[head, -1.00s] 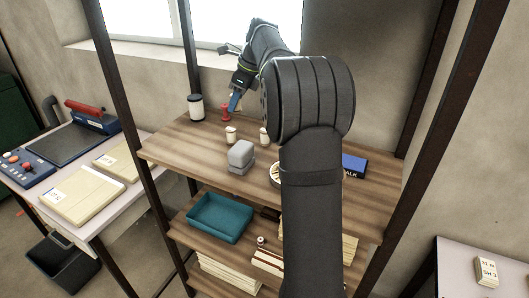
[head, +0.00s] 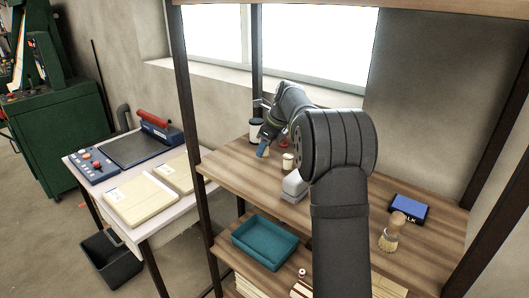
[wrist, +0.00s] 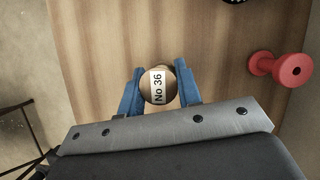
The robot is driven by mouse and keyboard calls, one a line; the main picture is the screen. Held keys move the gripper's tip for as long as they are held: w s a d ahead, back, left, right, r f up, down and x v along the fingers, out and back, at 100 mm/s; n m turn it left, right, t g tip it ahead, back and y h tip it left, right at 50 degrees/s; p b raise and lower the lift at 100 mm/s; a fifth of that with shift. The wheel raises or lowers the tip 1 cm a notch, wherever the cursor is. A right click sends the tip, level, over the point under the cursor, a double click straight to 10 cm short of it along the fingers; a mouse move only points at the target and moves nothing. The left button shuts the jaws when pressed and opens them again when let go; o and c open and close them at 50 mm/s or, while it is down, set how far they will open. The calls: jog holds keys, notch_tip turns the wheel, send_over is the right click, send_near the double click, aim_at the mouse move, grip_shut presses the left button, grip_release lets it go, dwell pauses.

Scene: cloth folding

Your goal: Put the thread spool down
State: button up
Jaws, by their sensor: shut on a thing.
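My gripper's blue fingers (wrist: 160,92) are shut on a round thread spool (wrist: 160,78), seen end-on, with a white "No 36" label. In the head view my gripper (head: 263,151) is over the front left part of the upper wooden shelf (head: 232,166). The held spool is hidden there by the fingers. I cannot tell whether its base touches the wood. A red spool-shaped piece (wrist: 282,68) lies apart, to the right of the gripper in the wrist view.
A cream spool (head: 288,161) and a grey block (head: 295,186) stand right of my gripper. A dark-topped jar (head: 256,131) is behind it. A brush (head: 393,232) and blue box (head: 409,207) lie at the right. The shelf's left corner looks bare.

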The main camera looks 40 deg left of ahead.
jog(key=shift+f, duration=0.9)
jog(key=shift+f, duration=0.2)
jog(key=o, duration=1)
jog(key=shift+r, duration=0.1)
jog(key=v, duration=1.2)
jog(key=shift+w+r, duration=0.1)
jog(key=shift+r, duration=0.05)
